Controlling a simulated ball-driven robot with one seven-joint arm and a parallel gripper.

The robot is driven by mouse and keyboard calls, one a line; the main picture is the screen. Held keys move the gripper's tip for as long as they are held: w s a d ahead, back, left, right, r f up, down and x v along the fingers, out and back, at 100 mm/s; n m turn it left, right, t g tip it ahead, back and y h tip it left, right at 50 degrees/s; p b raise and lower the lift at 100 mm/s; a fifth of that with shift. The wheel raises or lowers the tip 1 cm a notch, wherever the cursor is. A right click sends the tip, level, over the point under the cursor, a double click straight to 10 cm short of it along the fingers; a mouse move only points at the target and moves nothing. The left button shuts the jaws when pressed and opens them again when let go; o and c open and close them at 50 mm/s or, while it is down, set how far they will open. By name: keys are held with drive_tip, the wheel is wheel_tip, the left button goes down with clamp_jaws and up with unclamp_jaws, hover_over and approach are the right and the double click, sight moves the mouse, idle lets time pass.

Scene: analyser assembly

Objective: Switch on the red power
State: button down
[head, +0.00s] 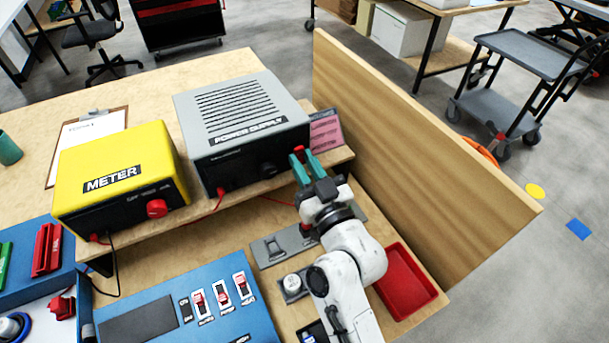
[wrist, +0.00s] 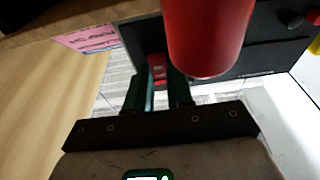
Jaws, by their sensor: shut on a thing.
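The grey power supply (head: 235,115) stands on the raised wooden shelf, with a black front panel. My gripper (head: 301,160) reaches to the right end of that panel, its teal fingers pointing at it. A small red switch (head: 298,149) shows at the fingertips. In the wrist view the red switch (wrist: 157,68) sits between the fingertips of my gripper (wrist: 160,82), which are closed around it. The switch's exact position is partly hidden by the fingers.
A blurred red cylinder (wrist: 208,35) is close to the wrist camera. The yellow meter (head: 120,177) stands left of the supply. A pink card (head: 326,132) and a tall wooden panel (head: 400,140) are close on the right. A red tray (head: 432,292) lies below the arm.

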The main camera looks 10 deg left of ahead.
drive_tip(key=shift+b, duration=0.4)
drive_tip(key=c, duration=1)
unclamp_jaws()
drive_tip(key=shift+r, duration=0.1)
drive_tip(key=shift+r+p, duration=0.3)
wheel_tip(320, 180, up, 3)
drive_tip(key=shift+p, duration=1)
drive_tip(key=s+d+r+p, duration=0.1)
drive_tip(key=s+d+r, duration=0.1)
drive_tip(key=s+r, duration=0.2)
drive_tip(key=s+d+r, duration=0.1)
drive_tip(key=s+r, duration=0.4)
drive_tip(key=s, duration=0.4)
drive_tip(key=shift+s+d+p, duration=0.25)
drive_tip(key=shift+d+p, duration=0.15)
